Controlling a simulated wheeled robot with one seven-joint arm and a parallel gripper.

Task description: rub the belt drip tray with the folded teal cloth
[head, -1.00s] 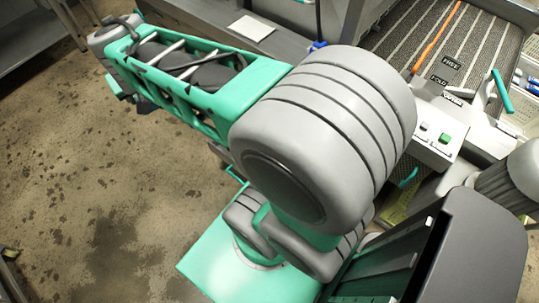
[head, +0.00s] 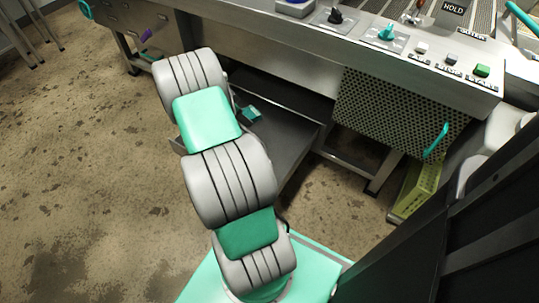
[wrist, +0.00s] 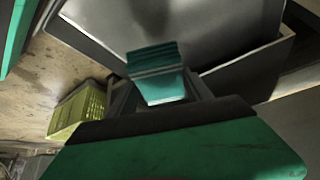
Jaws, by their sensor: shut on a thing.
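The belt drip tray (head: 290,135) is a grey metal tray low under the machine in the head view. In the wrist view its grey surface (wrist: 235,22) and raised edge fill the top. The folded teal cloth (wrist: 158,58) shows in the wrist view, in front of the tray. My gripper (wrist: 162,98) is shut on the cloth. A small teal piece shows beside my arm over the tray in the head view, but my arm hides most of the gripper there. I cannot tell whether the cloth touches the tray.
The machine's steel control panel (head: 400,60), with knobs and buttons, overhangs the tray. A perforated guard (head: 385,115) with a teal handle is to its right. A yellow-green crate (head: 418,188) stands below; it also shows in the wrist view (wrist: 78,110). Stained floor lies open at left.

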